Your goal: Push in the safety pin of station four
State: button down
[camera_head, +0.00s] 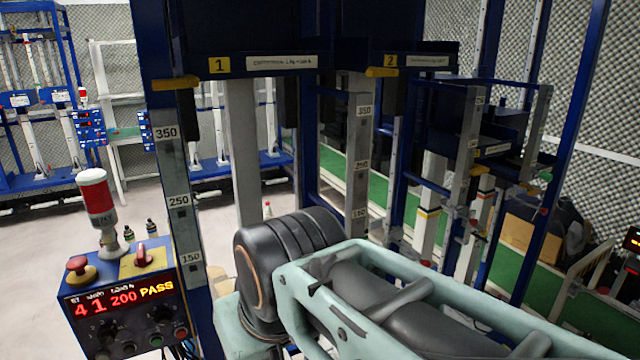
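The control box (125,310) at the lower left shows red digits reading 4, 1 and 200, and the word PASS in yellow, so it appears to be station four. The blue frame (150,60) beside it carries plates numbered 1 and 2. A yellow bar-shaped part (175,83) sticks out of the left post below plate 1. A similar yellow part (381,72) is below plate 2. Either may be a safety pin; I cannot tell how far each is in. My mint-green and dark grey arm fills the lower middle and right. My gripper is out of view.
The box top has a red mushroom button (78,268) and a red lever (143,256). Pale columns (243,150) rise inside the frame. Grey floor (50,240) is open at the left.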

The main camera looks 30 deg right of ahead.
aim_at(544, 211)
jog(key=z, duration=2.45)
jog(key=i+l, duration=0.2)
jog(key=i, duration=0.2)
jog(key=i+l, duration=0.2)
jog(key=i, duration=0.2)
